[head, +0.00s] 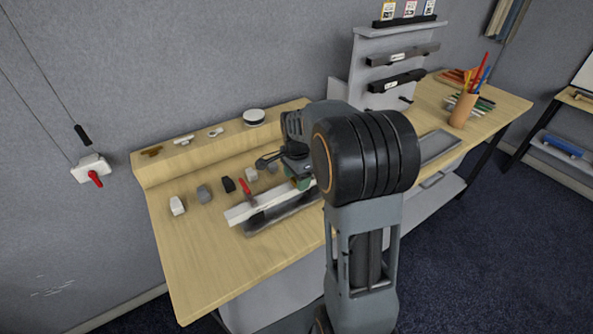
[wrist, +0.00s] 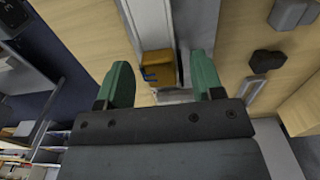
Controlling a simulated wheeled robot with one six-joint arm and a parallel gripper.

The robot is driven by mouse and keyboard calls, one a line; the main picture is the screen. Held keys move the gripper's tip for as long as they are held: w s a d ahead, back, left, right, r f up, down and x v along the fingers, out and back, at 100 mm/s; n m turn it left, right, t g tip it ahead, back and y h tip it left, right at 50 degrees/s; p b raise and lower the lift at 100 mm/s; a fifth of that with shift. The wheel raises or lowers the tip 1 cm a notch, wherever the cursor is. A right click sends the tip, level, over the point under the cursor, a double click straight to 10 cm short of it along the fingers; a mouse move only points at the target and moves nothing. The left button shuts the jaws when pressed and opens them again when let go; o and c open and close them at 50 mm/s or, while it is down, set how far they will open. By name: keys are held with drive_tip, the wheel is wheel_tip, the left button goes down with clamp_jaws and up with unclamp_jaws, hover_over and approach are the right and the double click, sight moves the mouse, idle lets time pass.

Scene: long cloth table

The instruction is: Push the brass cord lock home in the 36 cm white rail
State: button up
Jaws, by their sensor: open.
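The white rail (head: 250,211) lies on the table, its right part hidden behind my arm in the head view. In the wrist view the rail (wrist: 150,22) runs up from a brass-coloured block, which looks like the cord lock (wrist: 160,70). The block sits at the rail's near end; I cannot tell how deep it is in. My gripper (wrist: 162,66) is open, with one green finger on each side of the block and gaps between. In the head view my gripper (head: 300,183) is low over the rail and partly hidden by my arm.
A red-handled tool (head: 246,187) stands at the rail. A raised ledge (head: 190,155) holds small parts. The table's front left is clear.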

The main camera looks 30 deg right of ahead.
wheel_tip(320, 180, up, 14)
drive_tip(key=shift+f, duration=0.15)
idle(0.3)
idle(0.4)
drive_tip(key=s+a+f+n+t, duration=0.2)
drive_tip(key=s+a+f+n, duration=0.1)
drive_tip(key=s+n, duration=0.5)
drive_tip(key=s+a+f+n+t, duration=0.1)
drive_tip(key=s+a+f+n, duration=0.3)
drive_tip(key=s+a+n, duration=0.2)
drive_tip(key=shift+s+n+t, duration=0.4)
drive_tip(key=shift+s+n, duration=0.6)
drive_tip(key=shift+n, duration=0.3)
drive_tip(key=shift+a+f, duration=0.1)
